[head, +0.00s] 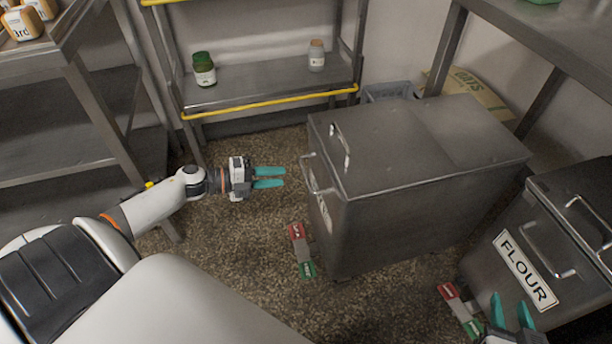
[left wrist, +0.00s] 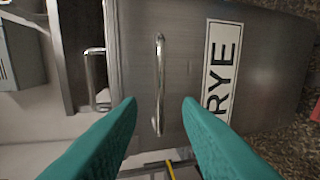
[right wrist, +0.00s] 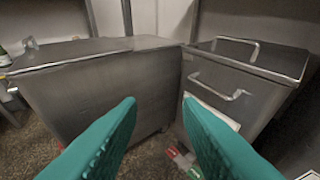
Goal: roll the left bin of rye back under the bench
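The rye bin (head: 400,205) is a grey metal bin with a lid, standing out on the floor in the middle of the head view. Its front handle (head: 318,178) faces my left gripper (head: 270,177), which is open and empty, a short way left of the handle. In the left wrist view the handle (left wrist: 159,85) lies ahead between the open fingers, beside the RYE label (left wrist: 221,70). My right gripper (head: 512,312) is open and empty at the lower right, in front of the flour bin (head: 575,265). The right wrist view shows the rye bin (right wrist: 90,90) on its left.
Red and green pedals (head: 301,250) sit at the rye bin's foot, and others (head: 460,308) by the flour bin. A shelf rack with a yellow rail (head: 270,101) stands behind. The bench (head: 560,42) is at upper right, with a sack (head: 470,92) beneath. Speckled floor (head: 250,240) is clear at the left.

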